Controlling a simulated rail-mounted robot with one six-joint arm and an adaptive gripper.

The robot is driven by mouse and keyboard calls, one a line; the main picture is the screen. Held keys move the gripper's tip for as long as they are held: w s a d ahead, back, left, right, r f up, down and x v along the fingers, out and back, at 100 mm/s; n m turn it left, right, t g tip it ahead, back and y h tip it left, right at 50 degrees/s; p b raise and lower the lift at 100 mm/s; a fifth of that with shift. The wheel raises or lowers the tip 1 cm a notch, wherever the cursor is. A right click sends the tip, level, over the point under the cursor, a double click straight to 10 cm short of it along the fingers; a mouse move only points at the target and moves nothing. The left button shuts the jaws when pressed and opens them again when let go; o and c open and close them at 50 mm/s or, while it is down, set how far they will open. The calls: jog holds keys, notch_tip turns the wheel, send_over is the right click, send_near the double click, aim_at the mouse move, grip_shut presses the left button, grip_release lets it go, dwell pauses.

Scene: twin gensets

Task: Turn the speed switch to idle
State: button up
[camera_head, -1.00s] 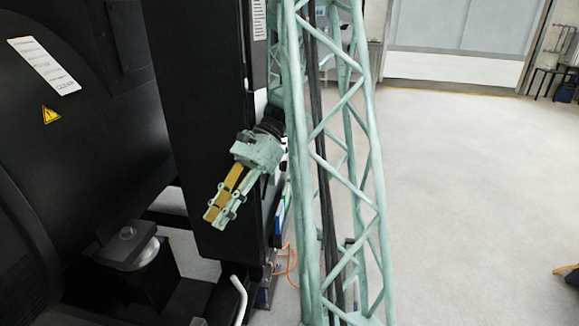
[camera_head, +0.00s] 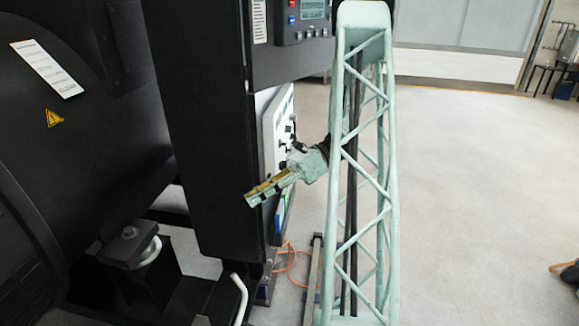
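My gripper (camera_head: 252,197) is in the middle of the picture, pointing left and slightly down, in front of the black cabinet (camera_head: 205,130). I see it from the side, so whether its fingers are open or shut is unclear. Nothing shows in it. A light grey panel (camera_head: 270,118) with several dark switches or knobs (camera_head: 284,146) is on the cabinet's right-hand face, seen at a steep angle just behind my gripper. I cannot tell which one is the speed switch or how it is set. My gripper looks apart from the panel.
A control unit with a display (camera_head: 312,10) and buttons is above the grey panel. My green lattice arm link stands right of the gripper. A large black genset housing (camera_head: 70,130) fills the left. An orange cable (camera_head: 290,258) lies on the floor. The floor at right is mostly clear.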

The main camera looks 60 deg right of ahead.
jog(key=s+d+f+m+t+h, duration=0.1)
jog(key=d+m+t, duration=0.1)
jog(key=d, duration=0.3)
jog(key=s+d+f+m+t, duration=0.1)
jog(key=s+d+m+t, duration=0.1)
jog(key=d, duration=0.4)
jog(key=m+t+h+p, duration=0.1)
jog(key=m+t+h, duration=0.3)
jog(key=t, duration=0.2)
send_near(283, 166)
jog(key=d+v, duration=0.1)
jog(key=v, duration=0.5)
jog(key=shift+w+a+r, duration=0.1)
jog(key=shift+a+r, duration=0.05)
jog(key=shift+a, duration=0.05)
jog(key=shift+w, duration=0.15)
jog(key=x, duration=1.3)
jog(key=shift+w+a+f+b, duration=0.2)
jog(key=shift+w+b, duration=0.05)
jog(key=shift+b, duration=0.15)
grip_shut()
